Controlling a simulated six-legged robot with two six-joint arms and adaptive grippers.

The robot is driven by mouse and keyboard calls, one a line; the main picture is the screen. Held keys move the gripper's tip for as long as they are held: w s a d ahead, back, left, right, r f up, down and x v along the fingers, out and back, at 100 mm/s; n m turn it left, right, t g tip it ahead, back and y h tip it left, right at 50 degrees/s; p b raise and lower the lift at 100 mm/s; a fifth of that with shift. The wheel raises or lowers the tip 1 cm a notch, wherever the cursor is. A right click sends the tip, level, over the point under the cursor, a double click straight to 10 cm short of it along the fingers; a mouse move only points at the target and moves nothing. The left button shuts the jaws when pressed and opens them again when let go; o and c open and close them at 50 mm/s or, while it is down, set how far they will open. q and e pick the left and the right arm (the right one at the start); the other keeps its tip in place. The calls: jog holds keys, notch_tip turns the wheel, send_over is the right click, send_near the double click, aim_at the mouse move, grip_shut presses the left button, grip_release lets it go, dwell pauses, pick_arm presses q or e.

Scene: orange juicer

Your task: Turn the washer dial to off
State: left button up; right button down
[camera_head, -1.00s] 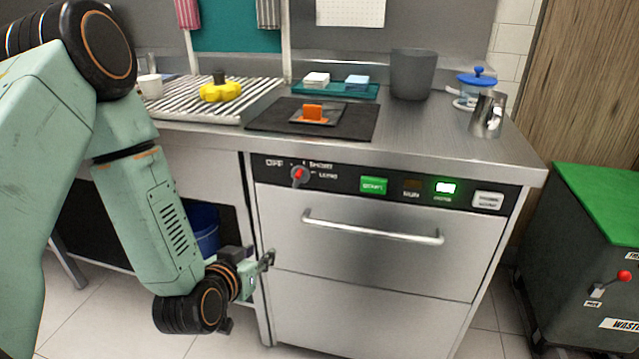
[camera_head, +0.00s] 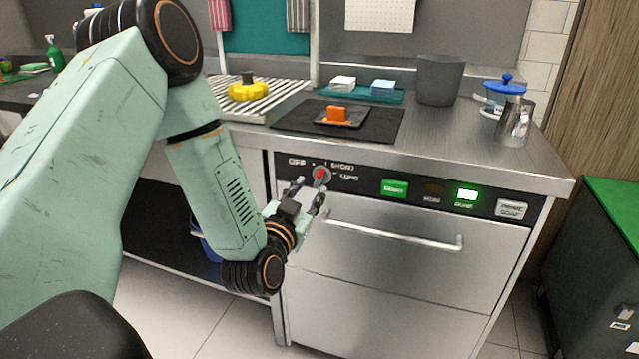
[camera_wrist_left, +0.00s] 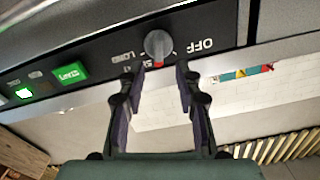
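The washer dial (camera_head: 322,174) is a round grey knob with a red mark on the washer's black control panel. OFF, SHORT and LONG labels are printed around it. In the left wrist view the dial (camera_wrist_left: 158,44) appears upside down, just beyond the fingertips, with red at its lower edge near SHORT; its exact setting is hard to tell. My left gripper (camera_head: 308,188) is open in front of the dial, and also shows in the left wrist view (camera_wrist_left: 160,72). Its fingers appear apart from the dial, with nothing between them. My right gripper is out of view.
The washer's door handle (camera_head: 395,232) sticks out below the panel. A green START button (camera_head: 394,188) and a lit green lamp (camera_head: 467,194) are right of the dial. The steel counter (camera_head: 440,135) above holds a black mat and a grey container (camera_head: 440,80).

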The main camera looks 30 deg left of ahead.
aim_at(317, 181)
pick_arm(q)
jog(key=b+x, duration=0.1)
jog(key=x, duration=0.3)
jog(key=shift+w+f, duration=0.1)
jog(key=shift+f, duration=0.1)
jog(key=shift+w+r, duration=0.15)
jog(key=shift+w, duration=0.35)
grip_shut()
